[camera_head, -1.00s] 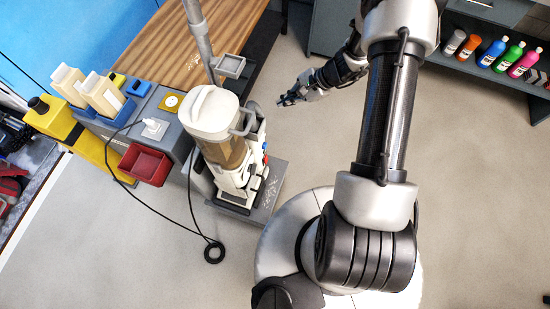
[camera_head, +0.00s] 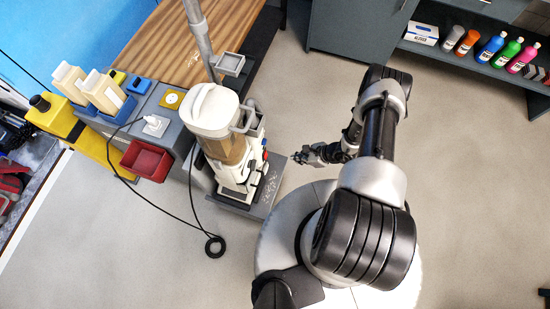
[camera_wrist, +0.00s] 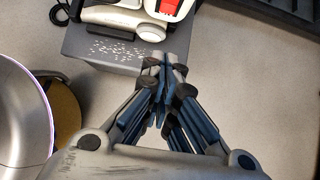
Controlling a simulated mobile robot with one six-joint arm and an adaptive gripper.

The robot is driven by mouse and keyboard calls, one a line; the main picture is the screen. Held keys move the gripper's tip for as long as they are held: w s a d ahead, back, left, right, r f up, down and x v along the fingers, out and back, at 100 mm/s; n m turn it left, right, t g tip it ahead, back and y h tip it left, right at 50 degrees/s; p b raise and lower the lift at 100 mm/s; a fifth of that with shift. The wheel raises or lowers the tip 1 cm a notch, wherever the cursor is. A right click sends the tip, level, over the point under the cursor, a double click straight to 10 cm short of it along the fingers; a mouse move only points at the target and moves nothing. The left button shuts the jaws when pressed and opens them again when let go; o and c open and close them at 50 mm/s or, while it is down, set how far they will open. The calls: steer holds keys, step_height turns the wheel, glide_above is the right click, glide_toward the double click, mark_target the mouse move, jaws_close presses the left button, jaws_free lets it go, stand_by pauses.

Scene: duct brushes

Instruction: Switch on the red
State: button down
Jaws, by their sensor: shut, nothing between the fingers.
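A cream machine with a brownish see-through canister (camera_head: 222,150) stands upright on a grey base plate (camera_head: 268,196) in the head view. A small red part (camera_head: 264,155) shows on its right side, below a blue one. In the wrist view a red switch (camera_wrist: 168,6) in a white frame is cut by the top edge; its position cannot be told. My gripper (camera_wrist: 165,65) is shut and empty, its fingertips over the edge of the grey base plate and below the red switch in the picture. In the head view my gripper (camera_head: 302,156) is right of the machine, apart from it.
A black cable (camera_head: 190,190) loops to the floor. A shelf of coloured bottles (camera_head: 490,48) is at upper right. Floor between is clear.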

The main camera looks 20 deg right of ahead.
mark_target(266, 155)
steer(key=w+a+r+b+x, duration=0.1)
steer(key=b+x, duration=0.4)
steer(key=x, duration=0.8)
steer(key=shift+w+a+r, duration=0.25)
steer(key=shift+a+r, duration=0.15)
steer(key=shift+r, duration=0.05)
steer(key=shift+s, duration=0.1)
